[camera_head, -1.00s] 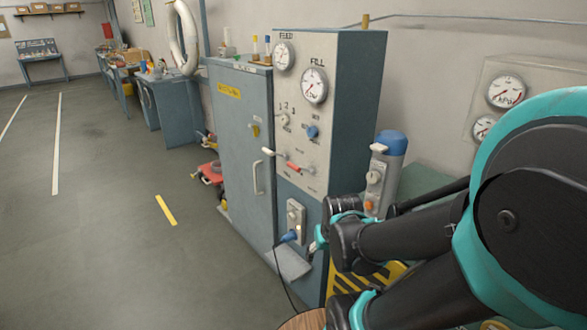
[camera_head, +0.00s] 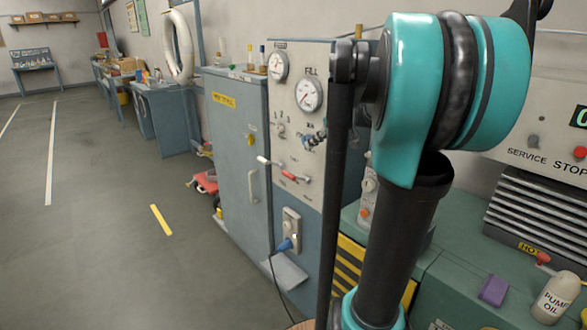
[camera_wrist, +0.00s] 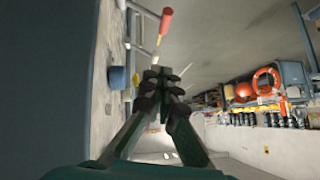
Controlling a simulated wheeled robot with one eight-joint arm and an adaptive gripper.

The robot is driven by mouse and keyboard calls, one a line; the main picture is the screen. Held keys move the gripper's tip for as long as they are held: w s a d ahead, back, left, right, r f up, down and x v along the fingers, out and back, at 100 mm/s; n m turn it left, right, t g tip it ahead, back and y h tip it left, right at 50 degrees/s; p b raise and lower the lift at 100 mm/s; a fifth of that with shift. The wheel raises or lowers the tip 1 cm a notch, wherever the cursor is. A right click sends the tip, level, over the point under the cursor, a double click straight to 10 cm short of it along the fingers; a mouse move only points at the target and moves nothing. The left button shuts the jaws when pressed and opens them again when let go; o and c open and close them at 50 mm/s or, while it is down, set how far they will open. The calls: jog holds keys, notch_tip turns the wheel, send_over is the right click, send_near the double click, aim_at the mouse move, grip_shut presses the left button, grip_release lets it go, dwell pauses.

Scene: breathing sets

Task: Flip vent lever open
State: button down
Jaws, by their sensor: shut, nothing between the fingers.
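The upright panel carries a lever with a red grip (camera_head: 290,174) and a lever with a white grip (camera_head: 264,160). Their labels are too small to read, so I cannot tell which is the vent lever. In the wrist view the red grip (camera_wrist: 165,21) stands out from the panel, beyond my gripper's fingertips. My gripper (camera_wrist: 161,82) is shut and empty, apart from the red grip. A blue knob (camera_wrist: 119,77) is beside the fingertips on the left. In the head view my gripper (camera_head: 314,139) is small and partly hidden by my arm, near the panel face.
Two round gauges (camera_head: 309,94) are above the levers. A grey cabinet (camera_head: 235,135) with a handle is left of the panel. A socket with a blue plug (camera_head: 285,244) is below. A green machine (camera_head: 460,290) is at the right. Open floor is at the left.

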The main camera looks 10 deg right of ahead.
send_over(289, 176)
jog(key=d, duration=0.2)
notch_tip(289, 176, down, 7)
jog(key=shift+w+a+f, duration=0.1)
jog(key=shift+a+f, duration=0.05)
jog(key=shift+f, duration=1.85)
jog(key=shift+a+f, duration=0.1)
jog(key=shift+a, duration=0.05)
